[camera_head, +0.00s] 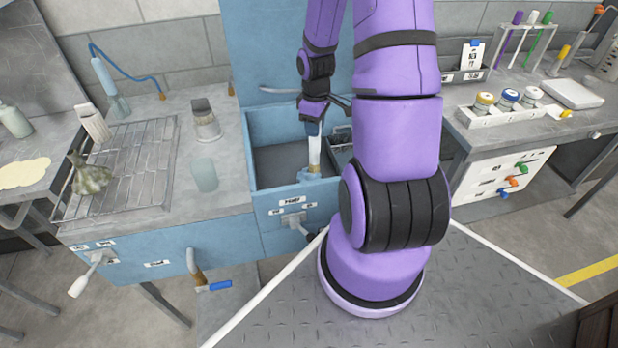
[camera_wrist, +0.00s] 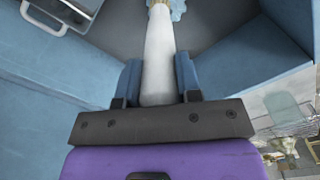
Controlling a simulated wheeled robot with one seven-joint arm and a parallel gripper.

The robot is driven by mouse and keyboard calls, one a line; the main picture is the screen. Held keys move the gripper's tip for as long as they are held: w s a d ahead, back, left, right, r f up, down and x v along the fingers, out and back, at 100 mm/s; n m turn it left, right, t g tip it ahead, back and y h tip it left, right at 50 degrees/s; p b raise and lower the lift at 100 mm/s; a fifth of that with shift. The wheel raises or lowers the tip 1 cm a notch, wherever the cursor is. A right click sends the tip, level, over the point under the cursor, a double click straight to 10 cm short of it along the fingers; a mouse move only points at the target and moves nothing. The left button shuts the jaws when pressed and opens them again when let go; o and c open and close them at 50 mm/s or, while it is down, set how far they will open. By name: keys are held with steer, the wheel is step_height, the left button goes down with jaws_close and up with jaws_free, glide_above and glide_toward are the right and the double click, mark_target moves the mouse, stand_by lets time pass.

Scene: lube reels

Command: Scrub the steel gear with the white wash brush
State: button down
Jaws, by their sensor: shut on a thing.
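My gripper (camera_head: 314,127) reaches down into the blue wash basin (camera_head: 256,118). It is shut on the white handle of the wash brush (camera_head: 315,152), which points downward. In the wrist view the white brush handle (camera_wrist: 159,52) runs between the two blue fingers of my gripper (camera_wrist: 158,82). A pale blue brush head (camera_wrist: 178,9) shows at its far end, low in the basin. I cannot make out the steel gear in either view. I cannot tell whether the brush head touches anything besides the basin floor.
The basin walls (camera_wrist: 52,75) stand close on both sides of my gripper. A wire rack (camera_head: 140,160) with a crumpled rag (camera_head: 90,176) lies left on the bench. A clear cup (camera_head: 204,175) stands by the basin's left rim. Several jars (camera_head: 508,98) sit in a holder at right.

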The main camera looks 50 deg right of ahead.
steer(key=w+a, duration=0.1)
steer(key=a, duration=0.2)
steer(key=shift+w+f, duration=0.1)
steer(key=shift+w, duration=0.3)
steer(key=shift+s+d, duration=0.45)
steer(key=shift+d, duration=0.25)
steer(key=shift+s+d, duration=0.45)
steer(key=shift+d, duration=0.25)
steer(key=shift+w+a, duration=0.3)
steer(key=shift+a, duration=0.15)
